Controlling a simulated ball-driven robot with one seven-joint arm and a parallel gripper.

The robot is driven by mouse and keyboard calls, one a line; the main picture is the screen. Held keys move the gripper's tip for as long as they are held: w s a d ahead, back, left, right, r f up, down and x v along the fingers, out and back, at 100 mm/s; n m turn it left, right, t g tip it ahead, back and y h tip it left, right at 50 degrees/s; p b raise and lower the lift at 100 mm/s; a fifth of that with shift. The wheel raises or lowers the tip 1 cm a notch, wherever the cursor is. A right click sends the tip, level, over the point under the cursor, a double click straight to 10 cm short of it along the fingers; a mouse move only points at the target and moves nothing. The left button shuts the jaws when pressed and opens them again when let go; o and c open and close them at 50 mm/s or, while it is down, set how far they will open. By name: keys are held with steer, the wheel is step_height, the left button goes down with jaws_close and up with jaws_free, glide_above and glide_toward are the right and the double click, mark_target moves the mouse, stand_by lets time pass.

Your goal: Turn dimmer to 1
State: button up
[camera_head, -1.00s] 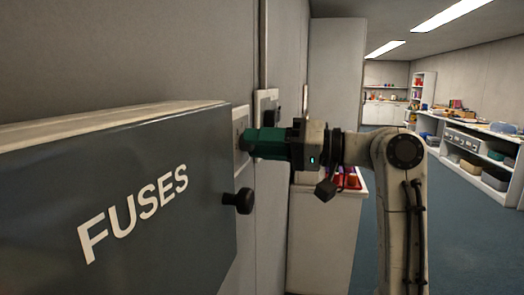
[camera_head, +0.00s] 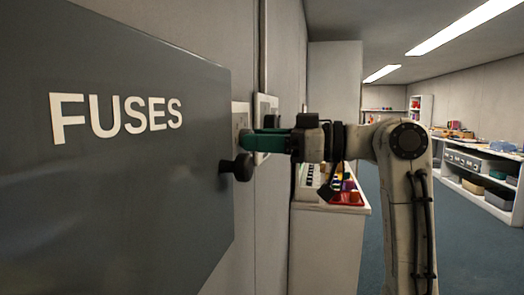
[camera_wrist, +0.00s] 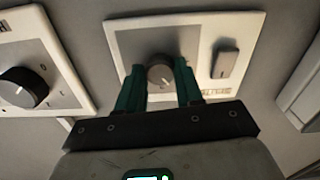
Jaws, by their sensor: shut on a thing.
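My gripper (camera_wrist: 160,72) has its two green fingers on either side of a dark round knob (camera_wrist: 159,72) on a pale wall plate (camera_wrist: 205,38), and is shut on it. A small switch (camera_wrist: 225,60) sits on the same plate, to the right of the knob. The small writing on this plate is not readable. In the head view my gripper (camera_head: 256,141) points left at the wall, and its fingers hide the knob there.
A second plate with a dark dial (camera_wrist: 22,88) and a printed scale lies left in the wrist view. The grey FUSES box (camera_head: 130,180) with a black knob (camera_head: 237,167) juts out close to my gripper. A white cabinet (camera_head: 328,245) holding coloured items stands beyond.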

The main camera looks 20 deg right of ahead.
steer(key=n+b, duration=0.2)
steer(key=n, duration=0.3)
steer(key=n+b, duration=0.3)
steer(key=n, duration=0.3)
steer(key=shift+w+f, duration=0.1)
steer(key=shift+f, duration=0.1)
steer(key=shift+n, duration=0.3)
steer(key=o, duration=1)
steer(key=shift+r, duration=0.2)
steer(key=shift+o, duration=0.2)
steer(key=shift+d, duration=0.1)
steer(key=v, duration=1)
steer(key=shift+s+d, duration=0.25)
steer(key=shift+d, duration=0.05)
